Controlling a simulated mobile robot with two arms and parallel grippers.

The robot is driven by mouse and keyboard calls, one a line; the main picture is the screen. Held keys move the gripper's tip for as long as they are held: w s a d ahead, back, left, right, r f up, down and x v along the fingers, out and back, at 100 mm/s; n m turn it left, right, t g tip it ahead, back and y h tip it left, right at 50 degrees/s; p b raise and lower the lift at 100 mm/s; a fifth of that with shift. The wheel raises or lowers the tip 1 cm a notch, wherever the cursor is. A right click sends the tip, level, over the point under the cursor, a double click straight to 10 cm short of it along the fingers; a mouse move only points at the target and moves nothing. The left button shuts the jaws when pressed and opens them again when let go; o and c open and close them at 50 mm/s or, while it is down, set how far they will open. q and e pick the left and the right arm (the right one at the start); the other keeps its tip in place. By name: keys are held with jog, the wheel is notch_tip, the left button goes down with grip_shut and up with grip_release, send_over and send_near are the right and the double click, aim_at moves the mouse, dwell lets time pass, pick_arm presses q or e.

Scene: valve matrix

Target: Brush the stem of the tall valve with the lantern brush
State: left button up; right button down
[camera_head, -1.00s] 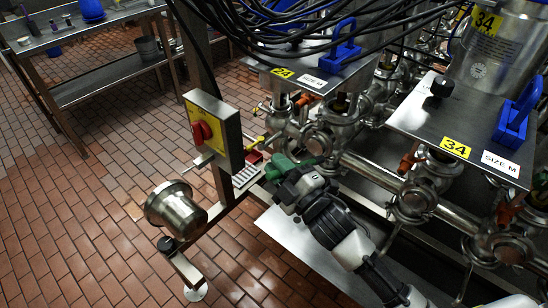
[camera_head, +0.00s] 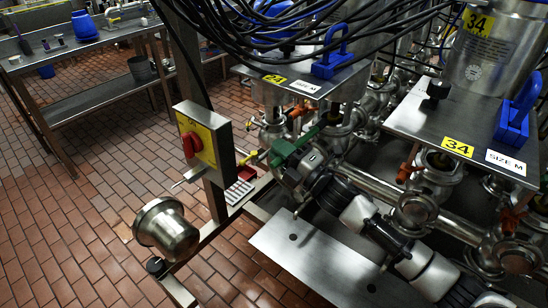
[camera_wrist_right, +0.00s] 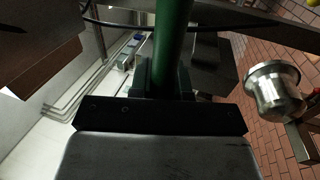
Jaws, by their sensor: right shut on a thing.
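My right gripper (camera_head: 284,154), with green fingers, is among the pipework left of the valves. It is shut on a dark green shaft, taken to be the lantern brush (camera_head: 307,136); the shaft also shows in the right wrist view (camera_wrist_right: 174,40), standing up between the fingers. Its far end points up and right toward a steel valve body (camera_head: 340,122) under the size M plate marked 24; the bristles are hidden or too small to tell. I cannot tell which valve is the tall one. My left gripper is not in view.
A yellow switch box (camera_head: 203,140) with a red knob stands on a post close left of my gripper. Black cables (camera_head: 300,22) hang above. A steel bucket-shaped part (camera_head: 168,230) is at lower left. A flat steel plate (camera_head: 300,255) lies below my arm. A bench (camera_head: 90,48) is behind.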

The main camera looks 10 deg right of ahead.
aim_at(315, 132)
jog(key=w+d+b, duration=0.2)
jog(key=w+d, duration=0.5)
jog(key=d, duration=0.2)
jog(key=shift+b, duration=0.4)
dwell(0.4)
jog(key=shift+r, duration=0.1)
dwell(0.7)
jog(key=shift+s+a+r+p, duration=0.2)
jog(key=shift+s+a+p, duration=0.25)
jog(key=shift+a+p, duration=0.1)
jog(key=shift+w+d+r, duration=0.15)
jog(key=shift+w+d, duration=0.35)
jog(key=shift+d, duration=0.15)
jog(key=shift+a, duration=0.1)
